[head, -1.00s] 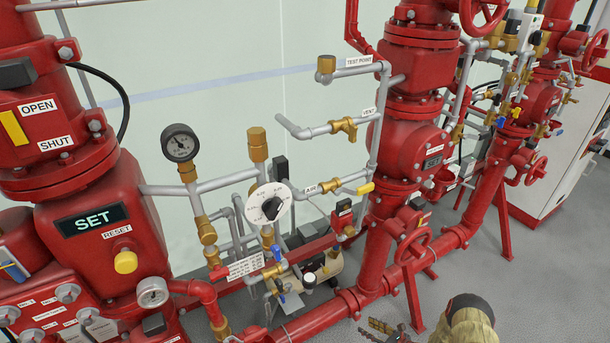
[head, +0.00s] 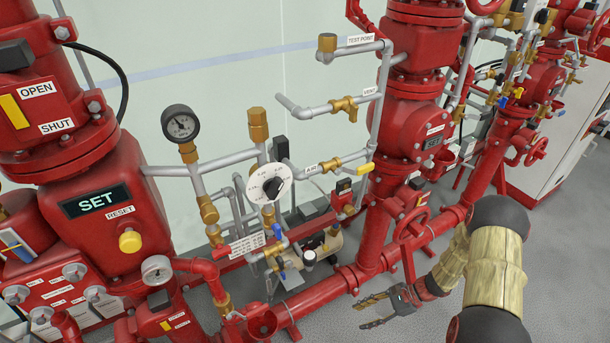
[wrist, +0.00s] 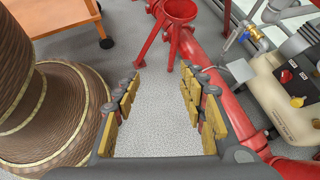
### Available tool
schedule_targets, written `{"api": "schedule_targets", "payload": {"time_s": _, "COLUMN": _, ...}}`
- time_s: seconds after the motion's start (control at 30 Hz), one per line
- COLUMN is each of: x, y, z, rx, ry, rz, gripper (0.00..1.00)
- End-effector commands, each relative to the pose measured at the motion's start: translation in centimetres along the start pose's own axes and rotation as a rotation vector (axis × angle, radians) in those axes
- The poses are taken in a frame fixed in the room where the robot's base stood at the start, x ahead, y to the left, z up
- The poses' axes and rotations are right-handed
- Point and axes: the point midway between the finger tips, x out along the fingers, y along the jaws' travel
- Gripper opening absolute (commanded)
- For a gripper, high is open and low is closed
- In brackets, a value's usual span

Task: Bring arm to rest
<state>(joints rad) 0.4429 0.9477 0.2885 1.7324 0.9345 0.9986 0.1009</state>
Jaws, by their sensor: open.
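My gripper (head: 378,308) is at the lower right of the head view, low over the grey floor and in front of the red pipework. Its fingers are open and empty, pointing left. In the wrist view my gripper (wrist: 160,105) shows two spread fingers with yellow pads, and only floor between them. My arm, with its tan ribbed sleeve, is bent and comes in from the right edge of the head view. The gripper looks apart from the valves and pipes.
A red horizontal pipe (head: 317,299) runs behind the gripper. A cream compressor tank (wrist: 285,95) is close on the right in the wrist view. An orange cart (wrist: 50,18) is at upper left. Grey floor (head: 400,333) is clear around the gripper.

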Motion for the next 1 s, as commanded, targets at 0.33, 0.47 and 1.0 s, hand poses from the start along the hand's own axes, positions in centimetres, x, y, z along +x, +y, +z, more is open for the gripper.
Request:
{"api": "schedule_targets", "payload": {"time_s": 0.33, "x": -9.4, "y": 2.8, "z": 11.0, "rx": -0.396, "ry": 0.186, "rz": 0.224, "gripper": 0.42}}
{"api": "schedule_targets", "payload": {"time_s": 0.47, "x": -12.6, "y": 4.1, "z": 14.6, "rx": -0.528, "ry": 0.261, "rz": 0.295, "gripper": 0.42}}
{"api": "schedule_targets", "payload": {"time_s": 1.0, "x": -23.2, "y": 9.8, "z": 27.9, "rx": -1.006, "ry": 0.609, "rz": 0.507, "gripper": 0.42}}
